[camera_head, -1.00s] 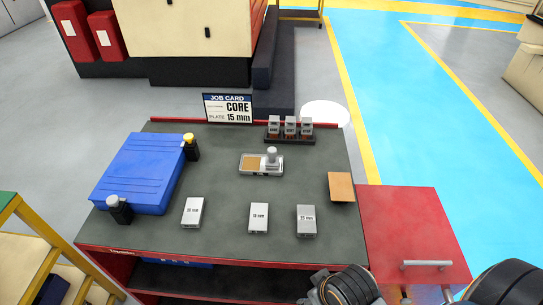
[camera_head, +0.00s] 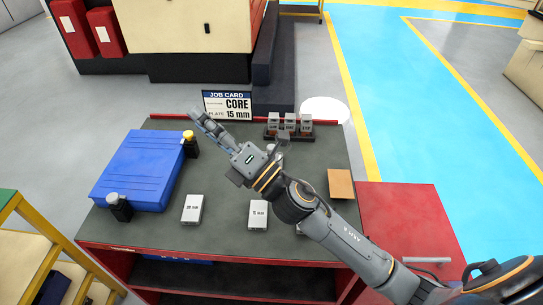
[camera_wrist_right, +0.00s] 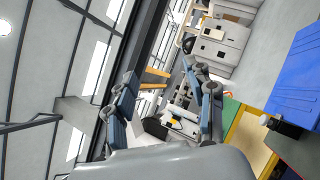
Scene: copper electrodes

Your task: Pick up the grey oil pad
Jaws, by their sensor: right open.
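My right gripper (camera_head: 203,118) is raised above the workbench (camera_head: 230,215), its fingers pointing to the upper left near the job card. In the right wrist view the two fingers (camera_wrist_right: 160,82) stand wide apart with nothing between them. The small grey tray with a tan square and a grey round-topped piece, seen earlier at the bench's middle, is now mostly hidden behind my right arm. It may be the grey oil pad, but I cannot tell. My left gripper is not in view.
A blue case (camera_head: 140,175) lies at the left. Grey labelled blocks (camera_head: 192,209) (camera_head: 258,214) lie at the front. A rack of blocks (camera_head: 289,130) stands at the back, beside the job card (camera_head: 228,105). A tan square (camera_head: 340,184) lies at the right.

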